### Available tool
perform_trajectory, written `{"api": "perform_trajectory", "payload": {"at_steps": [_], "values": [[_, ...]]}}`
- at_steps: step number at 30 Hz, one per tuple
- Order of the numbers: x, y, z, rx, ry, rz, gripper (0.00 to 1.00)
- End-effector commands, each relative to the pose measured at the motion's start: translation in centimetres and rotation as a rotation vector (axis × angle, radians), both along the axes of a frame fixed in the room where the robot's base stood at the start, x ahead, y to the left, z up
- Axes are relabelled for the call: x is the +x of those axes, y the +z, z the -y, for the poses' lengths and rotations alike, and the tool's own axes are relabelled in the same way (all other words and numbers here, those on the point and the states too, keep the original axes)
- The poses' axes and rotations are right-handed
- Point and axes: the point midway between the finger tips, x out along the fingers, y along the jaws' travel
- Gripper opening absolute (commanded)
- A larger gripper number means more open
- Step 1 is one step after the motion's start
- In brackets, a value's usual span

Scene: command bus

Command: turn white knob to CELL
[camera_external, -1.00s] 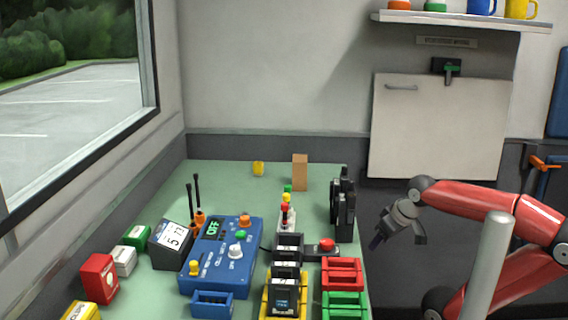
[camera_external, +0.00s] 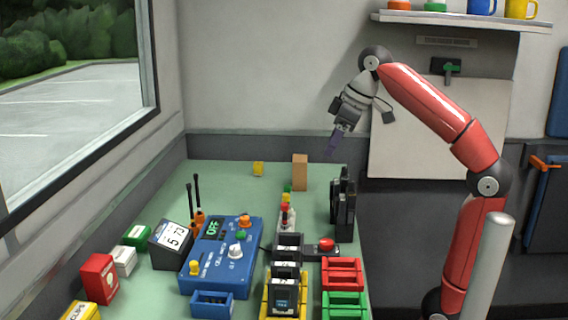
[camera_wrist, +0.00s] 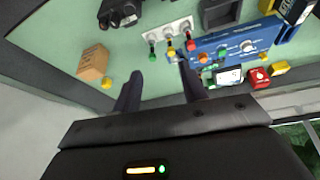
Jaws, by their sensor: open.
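The white knob (camera_external: 236,250) sits on the face of a blue box (camera_external: 215,272) on the green table. The marks around the white knob are too small to read. In the wrist view the white knob (camera_wrist: 247,47) shows on the blue box at the upper right. My gripper (camera_external: 333,147) is in the air above the table's far right edge, well away from the knob. It is open and empty; its two dark fingers (camera_wrist: 158,92) are apart in the wrist view.
A tan block (camera_external: 300,172) and a small yellow block (camera_external: 258,168) stand at the table's back. Black radios (camera_external: 343,210), a red button (camera_external: 326,244) and red and green trays (camera_external: 343,274) lie right of the blue box.

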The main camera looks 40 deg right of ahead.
Motion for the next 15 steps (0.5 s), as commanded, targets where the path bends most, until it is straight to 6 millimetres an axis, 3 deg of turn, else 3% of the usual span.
{"api": "perform_trajectory", "payload": {"at_steps": [1,6,15], "values": [[1.1,-0.1,-3.1,-0.005,0.115,-0.012,0.42],[2.2,-0.4,-11.0,-0.015,0.421,-0.025,0.42],[1.4,-1.8,-20.1,-0.018,0.758,-0.035,0.42]]}}
